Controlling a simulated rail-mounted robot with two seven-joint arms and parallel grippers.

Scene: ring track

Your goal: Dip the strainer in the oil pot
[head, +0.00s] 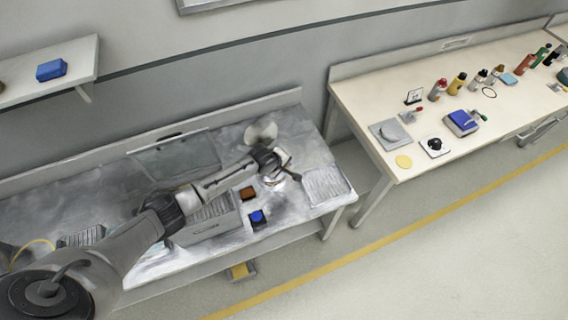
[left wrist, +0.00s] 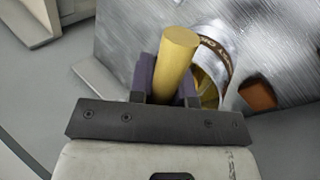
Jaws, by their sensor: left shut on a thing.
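My left gripper (head: 276,164) reaches over the metal bench in the head view. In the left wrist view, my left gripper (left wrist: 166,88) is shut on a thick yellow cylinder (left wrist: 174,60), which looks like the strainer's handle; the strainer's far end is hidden. The shiny metal pot (left wrist: 217,48), with a brown lettered band and yellow inside, is just behind and right of the cylinder. I cannot tell whether the strainer is inside it. In the head view the pot (head: 272,180) is partly covered by my gripper. My right gripper is not in view.
On the metal bench, a brown block (head: 248,193) and a blue-topped black block (head: 257,217) lie near the pot. A ribbed tray (head: 326,186) is at the right end. A grey box (head: 207,226) stands left. Bottles (head: 457,84) stand on the separate right table.

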